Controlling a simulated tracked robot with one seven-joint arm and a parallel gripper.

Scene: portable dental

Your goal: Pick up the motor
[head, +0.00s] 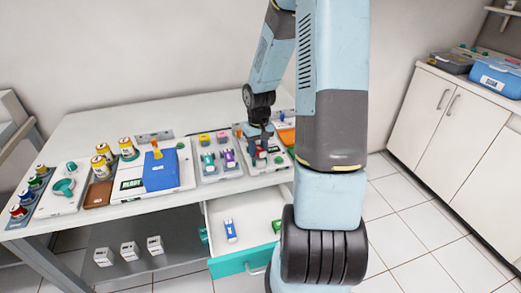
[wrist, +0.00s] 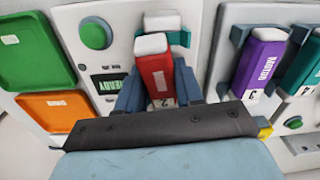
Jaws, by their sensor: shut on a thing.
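The red block sits upright at a white panel (wrist: 105,14) with a READY display. In the head view my gripper (head: 258,152) is over this red block (head: 261,154) at the table's right. The purple block (head: 229,158) is left of my gripper in the head view.
Green (wrist: 30,50) and orange (wrist: 55,108) trays lie left in the wrist view. White cabinets (head: 440,115) stand right.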

